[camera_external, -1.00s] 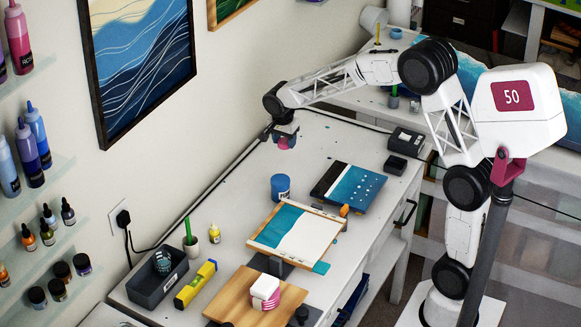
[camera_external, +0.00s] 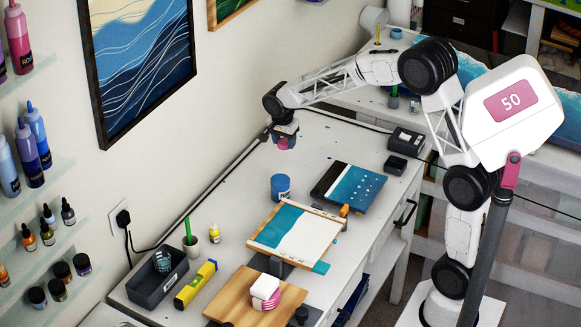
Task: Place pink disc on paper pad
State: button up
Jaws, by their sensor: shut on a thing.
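My gripper (camera_external: 284,140) is over the far left part of the white table, near the wall. It is shut on the pink disc (camera_external: 284,144), which shows as a small pink patch below the gripper body. The fingers are too small to see clearly. I cannot tell whether the disc touches the table. No object is plainly a paper pad. A board with a blue and white sheet (camera_external: 312,236) lies mid-table, and a white and pink stacked block (camera_external: 265,290) stands on a wooden board (camera_external: 240,296) nearer the front.
The tabletop around my gripper is clear.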

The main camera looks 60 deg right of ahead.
jog(key=s+a+r+n, duration=0.2)
jog(key=s+a+n, duration=0.15)
jog(key=a, duration=0.75)
jog(key=s+a+r+n+t, duration=0.1)
jog(key=s+a+r+n, duration=0.3)
jog(key=a, duration=0.7)
jog(key=s+a+n, duration=0.2)
jog(key=s+a, duration=0.4)
jog(key=a, duration=0.5)
jog(key=s+a+n, duration=0.3)
jog(key=s+a, duration=0.2)
jog(key=s, duration=0.3)
jog(key=s+a+r+n+y, duration=0.1)
jog(key=s+a+n, duration=0.2)
jog(key=s+a, duration=0.3)
jog(key=s+a+r+n, duration=0.1)
jog(key=s+a+n, duration=0.3)
jog(key=s, duration=0.7)
jog(key=shift+s+a+y, duration=0.3)
jog(key=shift+s+a, duration=0.05)
jog(key=shift+a, duration=0.6)
jog(key=shift+w+r, duration=0.1)
send_over(262, 289)
jog(key=shift+f, duration=0.75)
jog(key=shift+s, duration=0.2)
jog(key=shift+f, duration=1.75)
